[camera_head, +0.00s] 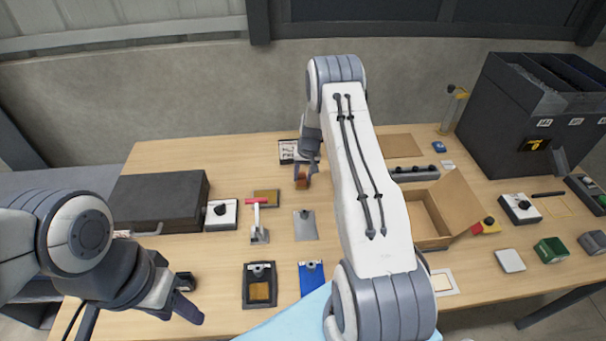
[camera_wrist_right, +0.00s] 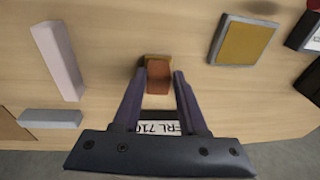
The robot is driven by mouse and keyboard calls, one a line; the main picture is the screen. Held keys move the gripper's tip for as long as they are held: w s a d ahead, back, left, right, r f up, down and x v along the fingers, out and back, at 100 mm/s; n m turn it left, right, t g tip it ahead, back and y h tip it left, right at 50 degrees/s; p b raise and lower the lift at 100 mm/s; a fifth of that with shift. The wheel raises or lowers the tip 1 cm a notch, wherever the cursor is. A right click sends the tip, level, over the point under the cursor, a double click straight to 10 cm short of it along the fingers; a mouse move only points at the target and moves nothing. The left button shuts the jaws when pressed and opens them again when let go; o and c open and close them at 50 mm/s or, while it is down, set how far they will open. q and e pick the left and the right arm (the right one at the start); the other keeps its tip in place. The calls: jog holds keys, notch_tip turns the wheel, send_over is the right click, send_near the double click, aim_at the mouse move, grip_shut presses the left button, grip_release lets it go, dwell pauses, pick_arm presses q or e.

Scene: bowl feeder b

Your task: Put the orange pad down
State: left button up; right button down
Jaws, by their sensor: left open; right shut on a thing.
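The orange pad (camera_wrist_right: 158,77) is a small orange-brown block between the fingertips of my right gripper (camera_wrist_right: 158,88) in the right wrist view. The gripper is shut on it, with one finger on each side. In the head view the pad (camera_head: 302,182) shows small below my right gripper (camera_head: 304,168), over the back middle of the table. I cannot tell whether the pad touches the table. My left gripper (camera_head: 190,300) is open and empty near the front left of the table.
A plate marked FRL (camera_head: 288,151) lies behind the right gripper. An open cardboard box (camera_head: 428,217) stands to the right, and a black case (camera_head: 157,198) to the left.

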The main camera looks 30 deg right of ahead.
jog(key=shift+f, duration=0.2)
jog(key=shift+c, duration=2.2)
grip_release()
jog(key=shift+r, duration=0.1)
jog(key=shift+r, duration=0.1)
notch_tip(320, 180, up, 12)
jog(key=s+b, duration=0.2)
jog(key=b, duration=0.2)
jog(key=s+a+r+n, duration=0.2)
jog(key=s+a+r, duration=0.1)
jog(key=a, duration=0.5)
jog(key=s+a+r+n, duration=0.2)
jog(key=a+r, duration=0.1)
jog(key=a, duration=0.5)
jog(key=s+a+r+n, duration=0.1)
jog(key=s+a+r, duration=0.2)
jog(key=a, duration=0.4)
jog(key=s+a+r+n+g, duration=0.1)
jog(key=s+a+n, duration=0.2)
jog(key=s, duration=0.9)
jog(key=s+a+r+n+g, duration=0.1)
jog(key=s+a+n, duration=0.3)
jog(key=s, duration=0.9)
jog(key=a, duration=0.3)
jog(key=shift+s+r+y, duration=0.25)
jog(key=shift+s+y, duration=0.05)
